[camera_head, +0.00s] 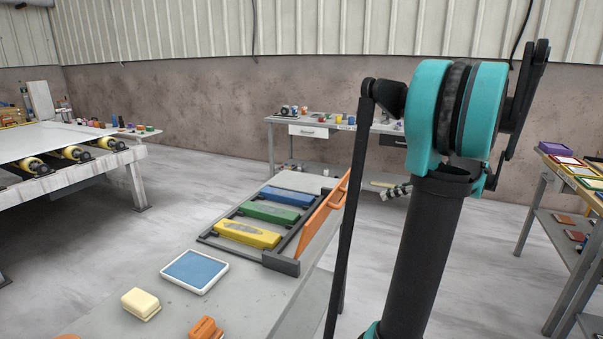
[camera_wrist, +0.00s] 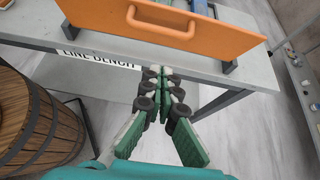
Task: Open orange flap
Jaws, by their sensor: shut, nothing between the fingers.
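The orange flap (camera_wrist: 205,38) spans the top of the wrist view, with a raised orange handle (camera_wrist: 160,22) on its face. In the head view the flap (camera_head: 318,219) stands tilted along the right side of a dark rack (camera_head: 283,264) on a bench; its exact angle is hard to tell. My gripper (camera_wrist: 165,72) is shut and empty. In the wrist view its fingertips show below the flap's lower edge and the handle, apart from the handle. I cannot clearly make out the fingers in the head view.
The rack holds yellow (camera_head: 247,233), green (camera_head: 268,212) and blue (camera_head: 287,196) blocks. A blue-topped tray (camera_head: 195,271) and a cream block (camera_head: 141,304) lie on the bench. A wooden barrel (camera_wrist: 35,125) stands at left in the wrist view. Open floor lies right of the bench.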

